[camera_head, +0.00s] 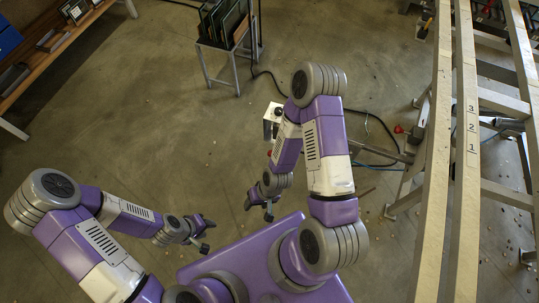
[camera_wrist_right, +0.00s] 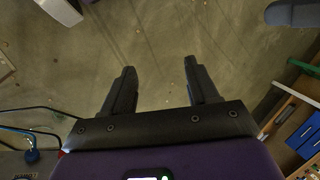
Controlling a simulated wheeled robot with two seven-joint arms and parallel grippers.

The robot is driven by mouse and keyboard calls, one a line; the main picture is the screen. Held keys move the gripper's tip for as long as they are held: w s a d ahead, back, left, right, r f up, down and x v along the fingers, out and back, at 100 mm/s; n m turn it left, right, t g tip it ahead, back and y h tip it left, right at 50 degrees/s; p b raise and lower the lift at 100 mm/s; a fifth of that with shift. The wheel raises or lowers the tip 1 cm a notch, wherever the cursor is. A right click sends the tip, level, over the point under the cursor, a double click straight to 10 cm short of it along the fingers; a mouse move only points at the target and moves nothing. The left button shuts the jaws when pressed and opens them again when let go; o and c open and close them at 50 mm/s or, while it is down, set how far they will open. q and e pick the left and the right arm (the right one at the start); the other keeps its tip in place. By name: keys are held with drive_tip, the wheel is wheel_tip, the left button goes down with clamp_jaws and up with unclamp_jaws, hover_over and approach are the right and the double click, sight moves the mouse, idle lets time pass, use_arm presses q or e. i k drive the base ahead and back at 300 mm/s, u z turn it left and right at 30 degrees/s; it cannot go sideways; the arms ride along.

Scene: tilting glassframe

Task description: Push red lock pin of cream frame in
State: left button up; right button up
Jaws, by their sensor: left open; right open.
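The cream frame (camera_head: 438,150) stands along the right side of the head view, with long beams and the numbers 1, 2 and 3 on one beam. A small red knob (camera_head: 398,129) shows at its near left side, and another small red part (camera_head: 487,8) shows at the top right; I cannot tell which is the lock pin. My left gripper (camera_head: 205,234) is open and empty, low over the floor, far from the frame. My right gripper (camera_head: 260,208) is open and left of the frame; in the right wrist view its fingers (camera_wrist_right: 161,78) have only floor between them.
A rack with dark panels (camera_head: 225,25) stands at the top middle. A wooden bench (camera_head: 40,60) is at the top left. A white box (camera_head: 272,115) stands behind my right arm. Black cables (camera_head: 375,165) lie on the floor near the frame. The floor left of centre is mostly clear.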

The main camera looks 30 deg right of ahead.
sight(398, 130)
drive_tip(key=z, duration=3)
